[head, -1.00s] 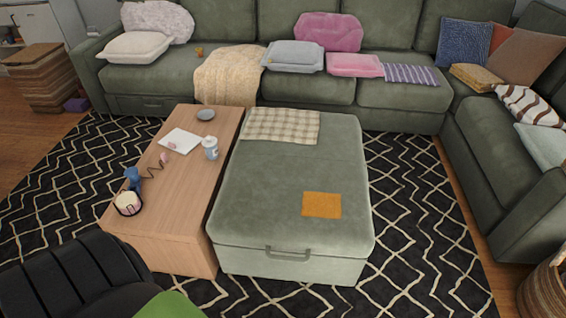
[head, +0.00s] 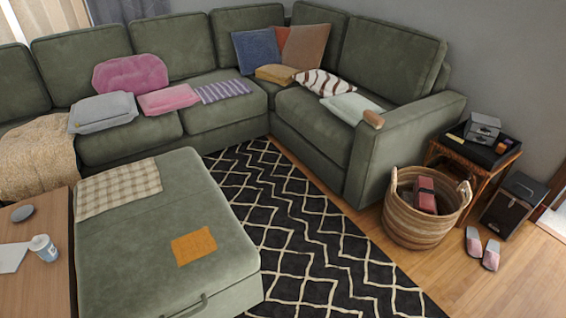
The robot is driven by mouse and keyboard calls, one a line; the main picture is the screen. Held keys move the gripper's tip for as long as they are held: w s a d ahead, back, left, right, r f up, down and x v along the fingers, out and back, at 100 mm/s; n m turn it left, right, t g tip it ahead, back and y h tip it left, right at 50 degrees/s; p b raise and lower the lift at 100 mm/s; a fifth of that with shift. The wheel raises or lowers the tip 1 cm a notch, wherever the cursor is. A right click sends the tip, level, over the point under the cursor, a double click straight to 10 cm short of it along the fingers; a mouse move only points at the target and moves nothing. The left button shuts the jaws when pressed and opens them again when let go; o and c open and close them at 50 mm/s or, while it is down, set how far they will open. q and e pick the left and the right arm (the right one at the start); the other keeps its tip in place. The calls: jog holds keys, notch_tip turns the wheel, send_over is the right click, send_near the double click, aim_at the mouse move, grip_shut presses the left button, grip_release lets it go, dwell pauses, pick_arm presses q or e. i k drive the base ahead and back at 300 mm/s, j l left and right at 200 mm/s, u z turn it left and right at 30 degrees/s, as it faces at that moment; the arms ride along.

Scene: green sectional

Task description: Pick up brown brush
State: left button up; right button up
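Neither of my grippers is in view.
A woven basket (head: 408,225) with a red item (head: 425,194) stands beside the armrest. A side table (head: 473,158), a dark box (head: 512,205) and slippers (head: 482,248) are to its right. The green ottoman (head: 150,245) is at left; the patterned rug (head: 310,235) between is clear.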

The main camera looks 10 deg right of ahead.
aim_at(373, 119)
jog(key=k, duration=1)
jog(key=l+z, duration=0.1)
jog(key=z, duration=1.05)
jog(key=i+j, duration=0.2)
jog(key=i, duration=0.3)
jog(key=i+j, duration=0.2)
jog(key=i, duration=0.25)
jog(key=i+j, duration=0.2)
jog(key=i, duration=0.3)
jog(key=i+j, duration=0.2)
jog(key=i, duration=0.3)
